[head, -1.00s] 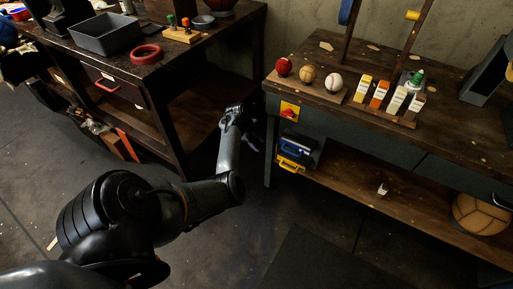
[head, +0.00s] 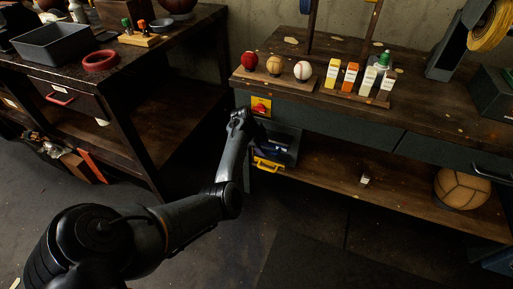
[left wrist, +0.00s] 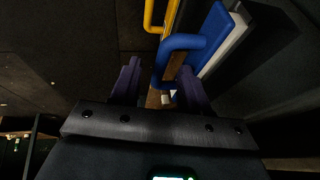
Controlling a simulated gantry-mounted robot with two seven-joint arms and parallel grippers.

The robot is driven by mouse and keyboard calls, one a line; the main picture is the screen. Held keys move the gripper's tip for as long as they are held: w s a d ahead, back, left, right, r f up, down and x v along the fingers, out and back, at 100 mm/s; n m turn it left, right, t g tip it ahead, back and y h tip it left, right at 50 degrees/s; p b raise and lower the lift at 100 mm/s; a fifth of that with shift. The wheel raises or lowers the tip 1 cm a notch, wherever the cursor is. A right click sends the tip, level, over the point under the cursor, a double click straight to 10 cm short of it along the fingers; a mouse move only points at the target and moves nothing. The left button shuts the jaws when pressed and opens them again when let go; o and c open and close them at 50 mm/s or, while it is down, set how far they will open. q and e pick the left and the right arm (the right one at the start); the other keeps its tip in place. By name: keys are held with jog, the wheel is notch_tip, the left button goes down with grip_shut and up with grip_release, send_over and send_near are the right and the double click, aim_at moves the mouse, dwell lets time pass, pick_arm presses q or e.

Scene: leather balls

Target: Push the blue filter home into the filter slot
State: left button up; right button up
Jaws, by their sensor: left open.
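The blue filter (left wrist: 216,40) shows in the left wrist view as a blue plate with a pale layer along its right side and a thick blue loop handle. The handle's near end reaches toward the gap between my left gripper's fingers (left wrist: 160,88), which are apart; I cannot tell if they touch it. In the head view my left gripper (head: 247,130) is at the left end of the right-hand bench, beside the dark filter housing (head: 286,146). The gripper and shadow hide most of the blue filter there, and the slot's mouth is not clear. My right gripper is out of view.
A yellow handle (left wrist: 151,17) is close beside the blue one; it also shows low on the housing (head: 267,164). A red knob on a yellow plate (head: 261,107) is just above. The bench's lower shelf (head: 325,178) holds a ball (head: 462,188). Open floor lies in front.

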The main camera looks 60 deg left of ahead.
pick_arm(q)
jog(key=shift+b+x, duration=0.35)
jog(key=shift+x, duration=0.45)
jog(key=shift+w, duration=0.1)
grip_shut()
